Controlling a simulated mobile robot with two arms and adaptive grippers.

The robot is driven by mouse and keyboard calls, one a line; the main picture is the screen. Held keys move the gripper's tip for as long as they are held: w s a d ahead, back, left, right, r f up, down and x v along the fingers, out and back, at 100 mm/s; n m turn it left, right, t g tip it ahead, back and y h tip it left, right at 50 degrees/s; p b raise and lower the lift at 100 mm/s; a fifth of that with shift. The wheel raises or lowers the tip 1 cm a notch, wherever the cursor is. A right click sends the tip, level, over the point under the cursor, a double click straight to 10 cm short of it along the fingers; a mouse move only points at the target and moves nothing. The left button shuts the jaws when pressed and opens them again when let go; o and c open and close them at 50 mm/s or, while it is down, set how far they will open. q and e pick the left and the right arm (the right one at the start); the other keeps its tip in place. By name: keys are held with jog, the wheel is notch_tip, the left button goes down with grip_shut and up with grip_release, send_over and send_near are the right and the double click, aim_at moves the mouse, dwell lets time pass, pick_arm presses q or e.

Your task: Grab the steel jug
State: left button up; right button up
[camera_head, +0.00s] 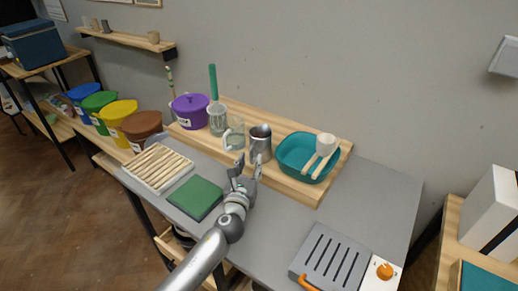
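The steel jug (261,143) stands upright on the raised wooden shelf at the back of the grey table. A glass jug (235,135) stands just left of it, and a teal basin (292,147) just right. My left gripper (247,164) is in front of the steel jug and slightly below it in the picture. Its fingers are spread apart with nothing seen between them. The fingertips overlap the jug's lower left edge in the picture; I cannot tell whether they touch. My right gripper is not in view.
A green block (195,198) and a slatted wooden tray (157,167) lie left of my arm. A grey slotted device (331,262) sits at front right. A purple pot (190,111) stands on the shelf's left end. The table's right side (375,195) is clear.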

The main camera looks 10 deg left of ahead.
aim_at(251, 158)
pick_arm(q)
jog(key=w, duration=0.3)
jog(key=shift+w+a, duration=0.2)
jog(key=shift+w+f, duration=0.1)
jog(key=shift+w, duration=0.05)
jog(key=shift+c, duration=0.2)
jog(key=c, duration=0.7)
grip_shut()
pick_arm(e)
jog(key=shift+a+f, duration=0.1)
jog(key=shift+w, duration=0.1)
